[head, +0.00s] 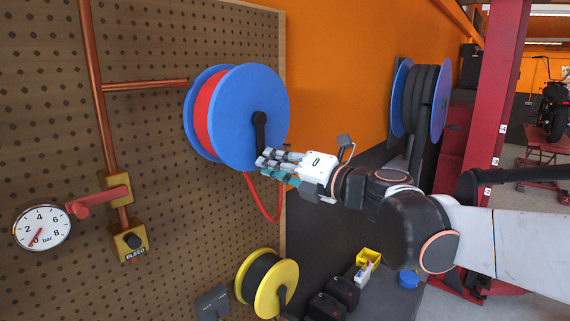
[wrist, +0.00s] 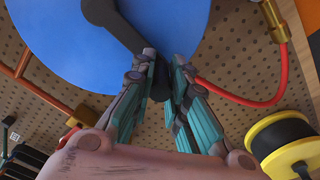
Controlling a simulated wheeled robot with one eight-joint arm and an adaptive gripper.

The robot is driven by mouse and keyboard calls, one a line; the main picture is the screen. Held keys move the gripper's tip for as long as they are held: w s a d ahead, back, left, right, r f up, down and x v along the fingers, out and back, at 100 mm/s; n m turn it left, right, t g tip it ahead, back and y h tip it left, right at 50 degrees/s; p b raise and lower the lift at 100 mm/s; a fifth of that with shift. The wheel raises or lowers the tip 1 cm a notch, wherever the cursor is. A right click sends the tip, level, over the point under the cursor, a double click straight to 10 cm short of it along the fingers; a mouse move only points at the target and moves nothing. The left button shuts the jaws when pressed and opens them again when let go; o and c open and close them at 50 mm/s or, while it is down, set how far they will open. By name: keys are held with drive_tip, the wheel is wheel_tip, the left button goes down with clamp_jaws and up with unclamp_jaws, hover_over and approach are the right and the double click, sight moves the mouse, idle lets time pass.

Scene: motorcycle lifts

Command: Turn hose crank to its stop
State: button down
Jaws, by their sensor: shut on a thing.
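A blue hose reel (head: 252,90) wound with red hose (head: 203,110) is mounted on the pegboard. Its black crank (head: 260,127) points down from the hub in the head view; the crank arm also shows in the wrist view (wrist: 118,22). My gripper (head: 266,161) is at the lower end of the crank. In the wrist view its two teal-padded fingers (wrist: 164,58) stand either side of the dark crank handle (wrist: 159,88), shut on it. The fingers hide part of the handle.
A pressure gauge (head: 42,228), a red lever (head: 97,199) and a bleed knob (head: 131,241) are at the left. Red hose hangs below the reel. A yellow reel (head: 276,289) sits lower down. Another blue reel (head: 440,100) and a red post (head: 497,110) stand right.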

drive_tip(key=shift+s+a+f, duration=0.1)
drive_tip(key=shift+s+f, duration=0.05)
drive_tip(key=shift+f, duration=0.05)
drive_tip(key=c, duration=1.5)
unclamp_jaws()
drive_tip(key=shift+c, duration=0.2)
drive_tip(key=shift+s+a+r, duration=0.1)
drive_tip(key=shift+r, duration=0.05)
drive_tip(key=shift+d, duration=0.35)
drive_tip(key=v, duration=1.1)
drive_tip(key=shift+s, duration=0.3)
